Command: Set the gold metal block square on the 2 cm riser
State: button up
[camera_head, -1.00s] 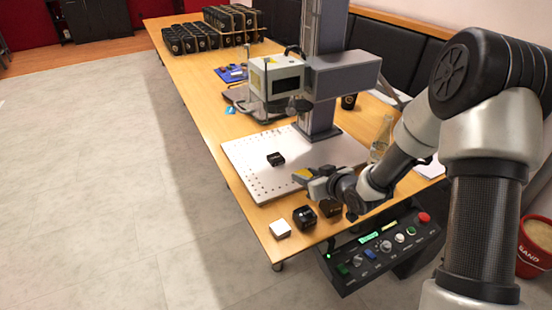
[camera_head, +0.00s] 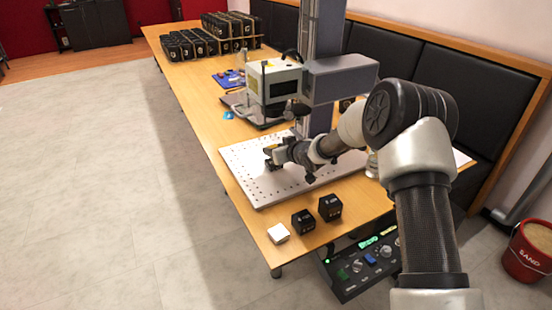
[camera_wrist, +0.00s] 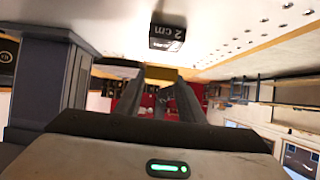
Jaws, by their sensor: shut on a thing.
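My gripper (camera_head: 271,157) hangs over the perforated plate, low and close to where the riser stands. In the wrist view its fingers (camera_wrist: 160,82) are shut on the gold metal block (camera_wrist: 161,73), seen as a yellowish strip between the tips. The black 2 cm riser (camera_wrist: 168,32) shows in the wrist view with its label toward the camera. It sits on the white plate, and a gap in the picture separates it from the block. In the head view my gripper hides most of the riser and block, so their exact alignment cannot be told.
The perforated plate (camera_head: 262,191) lies under the laser marker's column and head (camera_head: 280,82). Two other black blocks (camera_head: 303,222) (camera_head: 329,207) and a white-topped block (camera_head: 278,233) stand at the table's front. A control panel (camera_head: 370,262) is below the edge.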

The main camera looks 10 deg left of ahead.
notch_tip(320, 180, down, 3)
jog(key=shift+f, duration=0.15)
jog(key=shift+f+b, duration=0.3)
jog(key=shift+b, duration=0.2)
jog(key=o, duration=1.1)
jog(key=shift+r, duration=0.1)
jog(key=shift+r, duration=0.1)
